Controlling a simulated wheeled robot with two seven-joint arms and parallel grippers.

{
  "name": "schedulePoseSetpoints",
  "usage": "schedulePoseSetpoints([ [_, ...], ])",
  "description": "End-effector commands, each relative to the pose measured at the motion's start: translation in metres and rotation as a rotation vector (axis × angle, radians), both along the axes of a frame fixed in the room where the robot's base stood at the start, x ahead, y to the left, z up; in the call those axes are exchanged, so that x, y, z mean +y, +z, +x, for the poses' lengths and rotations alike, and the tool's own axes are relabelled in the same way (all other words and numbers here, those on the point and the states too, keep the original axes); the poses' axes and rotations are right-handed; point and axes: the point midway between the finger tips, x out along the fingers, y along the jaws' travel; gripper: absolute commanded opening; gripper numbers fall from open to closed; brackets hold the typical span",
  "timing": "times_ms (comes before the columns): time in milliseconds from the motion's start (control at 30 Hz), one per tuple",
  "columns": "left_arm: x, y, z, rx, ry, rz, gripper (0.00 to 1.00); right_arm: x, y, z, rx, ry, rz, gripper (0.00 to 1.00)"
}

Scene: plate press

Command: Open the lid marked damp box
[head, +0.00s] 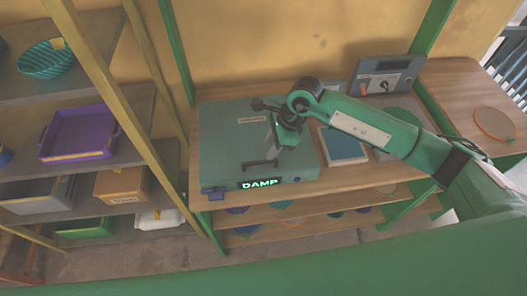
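The damp box (222,140) is a flat grey-green box on the wooden bench, with a lit "DAMP" sign (260,184) on its front edge. Its lid looks shut and lies flat. A dark bar handle (261,163) sits on the lid near the front. My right arm reaches in from the right, over the box. My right gripper (274,146) points down just above and behind the handle. I cannot tell whether it touches the handle, or whether its fingers are open. The wrist and forearm hide the back right of the lid. My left gripper is not in view.
A blue panel (345,144) lies right of the box, partly near my forearm. A grey device (385,78) stands at the back right. A round orange-rimmed plate (494,123) lies far right. Shelves on the left hold a purple tray (78,135) and bins. Green posts frame the bench.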

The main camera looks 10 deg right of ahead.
Motion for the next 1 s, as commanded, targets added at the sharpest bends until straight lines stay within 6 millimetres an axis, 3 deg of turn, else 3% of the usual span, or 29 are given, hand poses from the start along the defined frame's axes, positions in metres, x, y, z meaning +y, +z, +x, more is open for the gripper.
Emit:
schedulePoseSetpoints([
  [33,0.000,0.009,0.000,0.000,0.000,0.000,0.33,0.005,-0.006,-0.001,0.005,0.000,0.001,0.33],
  [300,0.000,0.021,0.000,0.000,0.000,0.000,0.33,0.019,-0.044,0.000,0.002,0.000,0.002,0.33],
  [700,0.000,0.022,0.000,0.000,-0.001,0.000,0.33,0.022,-0.053,0.000,0.000,0.001,0.001,0.33],
  [867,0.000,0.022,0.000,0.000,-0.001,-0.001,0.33,0.022,-0.052,0.000,0.000,0.000,0.001,0.03],
  [1000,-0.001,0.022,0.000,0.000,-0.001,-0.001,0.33,0.022,-0.052,0.000,0.000,0.000,0.002,0.00],
])
